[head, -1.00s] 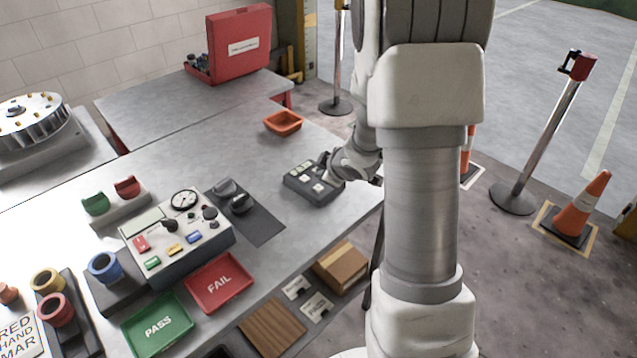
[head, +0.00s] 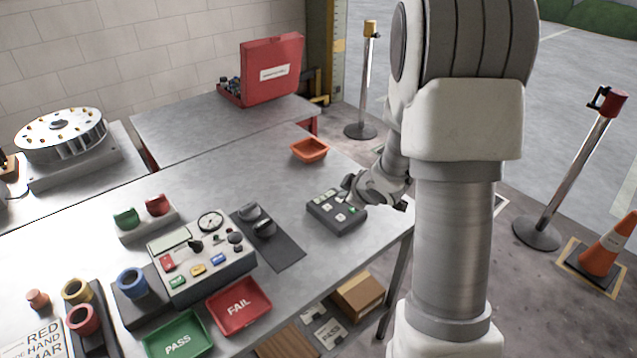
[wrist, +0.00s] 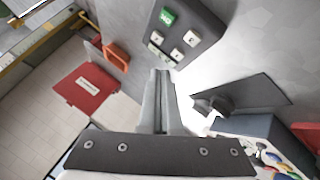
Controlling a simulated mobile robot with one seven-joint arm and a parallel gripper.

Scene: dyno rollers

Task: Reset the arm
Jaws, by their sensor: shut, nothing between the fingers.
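My gripper (wrist: 163,75) is shut and empty in the wrist view, its fingers together and pointing at the dark button box. In the head view my gripper (head: 350,184) is at the right part of the workbench, right over the edge of the button box (head: 335,214). The box has several light buttons and a green one, and it also shows in the wrist view (wrist: 205,22). I cannot tell whether the fingertips touch the box. My arm stands large on the right of the head view and hides part of the floor behind it.
The workbench (head: 215,165) holds a control panel (head: 205,285), a green PASS tray (head: 178,338), a red FAIL tray (head: 240,304) and an orange tray (head: 309,150). A red case (head: 275,70) stands on the far table. A post (head: 570,175) and cone (head: 603,250) stand right.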

